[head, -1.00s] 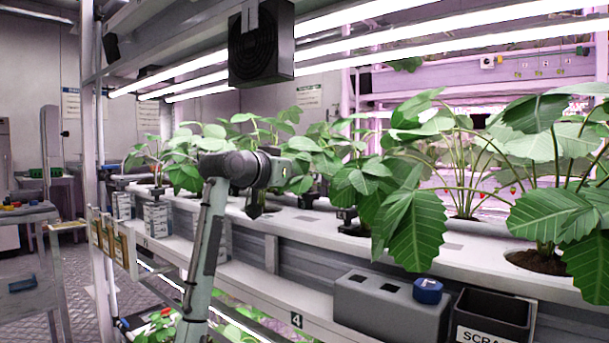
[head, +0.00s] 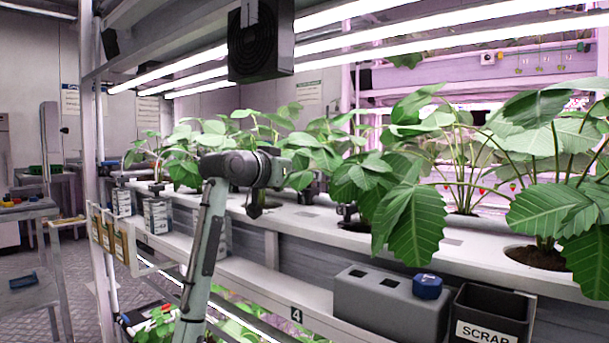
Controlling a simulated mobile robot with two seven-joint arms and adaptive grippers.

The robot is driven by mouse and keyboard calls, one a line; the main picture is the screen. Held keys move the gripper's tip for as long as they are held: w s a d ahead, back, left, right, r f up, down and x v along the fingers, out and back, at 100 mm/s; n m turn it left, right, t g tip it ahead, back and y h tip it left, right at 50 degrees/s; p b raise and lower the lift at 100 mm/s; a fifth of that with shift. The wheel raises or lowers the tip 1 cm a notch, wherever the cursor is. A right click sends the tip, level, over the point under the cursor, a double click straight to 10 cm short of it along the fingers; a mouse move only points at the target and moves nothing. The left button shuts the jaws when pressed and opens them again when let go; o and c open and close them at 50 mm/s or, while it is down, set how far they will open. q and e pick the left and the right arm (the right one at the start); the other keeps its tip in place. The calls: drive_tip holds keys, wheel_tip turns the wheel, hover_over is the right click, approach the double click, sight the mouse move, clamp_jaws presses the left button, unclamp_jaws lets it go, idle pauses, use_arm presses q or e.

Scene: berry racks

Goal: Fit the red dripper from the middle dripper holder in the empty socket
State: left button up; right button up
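A grey block holder (head: 375,312) with square holes sits on the front ledge at the lower right. A blue dripper or cap (head: 427,286) stands at its right end, and two holes look empty. I cannot make out a red dripper for certain. Black fittings (head: 348,213) stand by the plants along the white gutter (head: 310,219); I cannot tell which is an empty socket. My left arm rises at centre left. Its gripper (head: 278,172) is at the far end of the wrist, near the leaves above the gutter, its fingers not clear. My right gripper is out of view.
A black SCRAP bin (head: 490,316) stands right of the grey block. Leafy plants (head: 410,220) overhang the gutter. A black fan (head: 260,42) hangs above. A rack post (head: 90,130) stands left, with brown boxes (head: 112,237) beside it.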

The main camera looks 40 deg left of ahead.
use_arm(q)
drive_tip(key=shift+f, duration=0.1)
idle(0.3)
drive_tip(key=o, duration=0.8)
drive_tip(key=shift+o, duration=0.7)
drive_tip(key=o, duration=0.3)
